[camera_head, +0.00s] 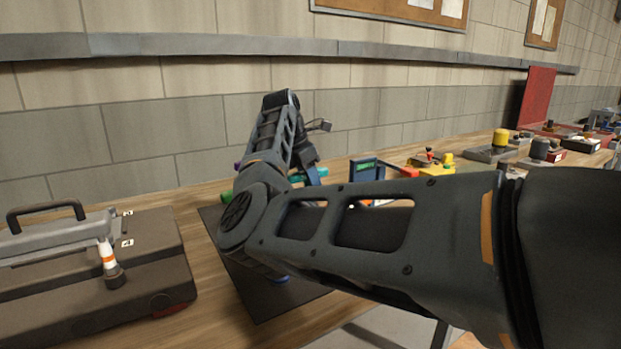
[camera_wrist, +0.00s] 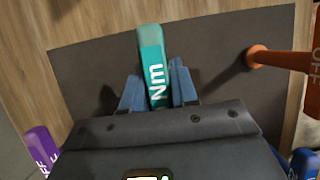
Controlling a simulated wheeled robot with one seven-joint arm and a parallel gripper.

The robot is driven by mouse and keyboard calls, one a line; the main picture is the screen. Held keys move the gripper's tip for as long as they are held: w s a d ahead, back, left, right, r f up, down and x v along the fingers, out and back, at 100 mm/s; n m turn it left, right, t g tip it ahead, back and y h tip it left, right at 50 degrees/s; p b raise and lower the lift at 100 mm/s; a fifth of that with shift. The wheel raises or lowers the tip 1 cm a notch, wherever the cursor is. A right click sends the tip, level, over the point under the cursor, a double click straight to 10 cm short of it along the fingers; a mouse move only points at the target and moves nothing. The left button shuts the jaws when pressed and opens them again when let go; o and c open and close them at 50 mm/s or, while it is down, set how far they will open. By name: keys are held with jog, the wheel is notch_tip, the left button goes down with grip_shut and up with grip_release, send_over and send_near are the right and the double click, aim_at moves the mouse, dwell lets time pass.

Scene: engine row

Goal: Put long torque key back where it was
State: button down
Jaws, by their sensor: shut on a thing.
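My gripper (camera_wrist: 158,88) is shut on a teal tool marked "Nm" (camera_wrist: 152,62), which looks like the torque key. Its teal end stands up between the two blue fingers; its lower part is hidden behind the gripper body. The tool is over a dark mat (camera_wrist: 215,45). In the head view my gripper (camera_head: 314,176) is partly hidden by my own arm, and a bit of the teal tool (camera_head: 296,178) shows beside it. Whether the tool touches the mat cannot be told.
An orange tool (camera_wrist: 275,58) stands close on the right, a purple one (camera_wrist: 38,150) at lower left, a blue one (camera_wrist: 304,162) at lower right. A dark toolcase (camera_head: 150,262) lies left of the mat (camera_head: 262,300). A blue-framed device (camera_head: 364,172) and a yellow item (camera_head: 436,167) stand beyond.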

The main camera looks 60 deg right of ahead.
jog(key=c, duration=1.3)
grip_release()
jog(key=shift+f, duration=0.15)
jog(key=o, duration=0.4)
jog(key=shift+o, duration=0.2)
jog(key=b+v, duration=0.1)
jog(key=v, duration=1.1)
jog(key=shift+d+r, duration=0.1)
jog(key=shift+r, duration=0.15)
